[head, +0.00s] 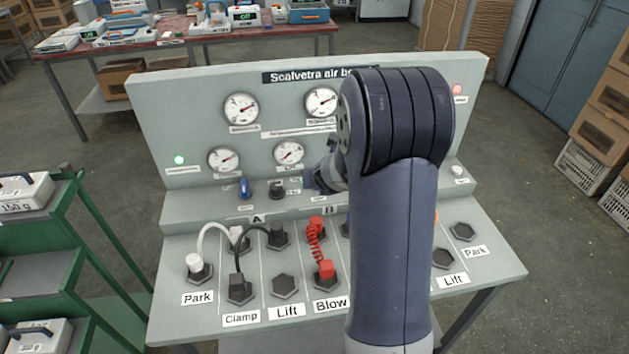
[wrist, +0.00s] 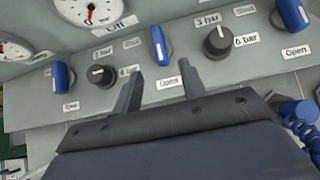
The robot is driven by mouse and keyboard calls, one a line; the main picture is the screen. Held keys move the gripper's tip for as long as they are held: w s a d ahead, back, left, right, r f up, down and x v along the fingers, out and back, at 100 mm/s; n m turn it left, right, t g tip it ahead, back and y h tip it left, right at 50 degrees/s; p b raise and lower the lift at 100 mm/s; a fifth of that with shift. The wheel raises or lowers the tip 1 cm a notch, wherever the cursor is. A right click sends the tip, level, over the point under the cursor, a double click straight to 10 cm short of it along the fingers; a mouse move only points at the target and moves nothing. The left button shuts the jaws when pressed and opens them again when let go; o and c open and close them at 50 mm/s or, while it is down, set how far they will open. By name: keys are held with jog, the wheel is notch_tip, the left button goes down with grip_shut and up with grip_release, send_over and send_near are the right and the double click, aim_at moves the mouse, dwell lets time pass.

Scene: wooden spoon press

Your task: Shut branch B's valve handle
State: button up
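In the wrist view, the middle blue valve handle (wrist: 158,46) stands roughly upright on the grey panel, with an "Open" label below it. From its place in the row it looks like branch B's. My gripper (wrist: 161,71) is open and empty. Its fingertips point at the panel, one on each side of that handle's line, and the handle shows just beyond them. I cannot tell the exact gap. In the head view my gripper (head: 323,178) is at the panel's ledge, mostly hidden by my arm, which also hides the middle handle.
Another blue handle (wrist: 62,77) and a black knob (wrist: 101,75) sit left of my fingers. A second black knob (wrist: 217,43) is close right, with a third blue handle (wrist: 291,14) beyond. Hoses, including a red coiled one (head: 317,245), plug into the lower deck.

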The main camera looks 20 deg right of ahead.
jog(key=b+x, duration=0.1)
jog(key=x, duration=0.6)
jog(key=shift+w, duration=0.15)
jog(key=shift+c, duration=0.2)
grip_shut()
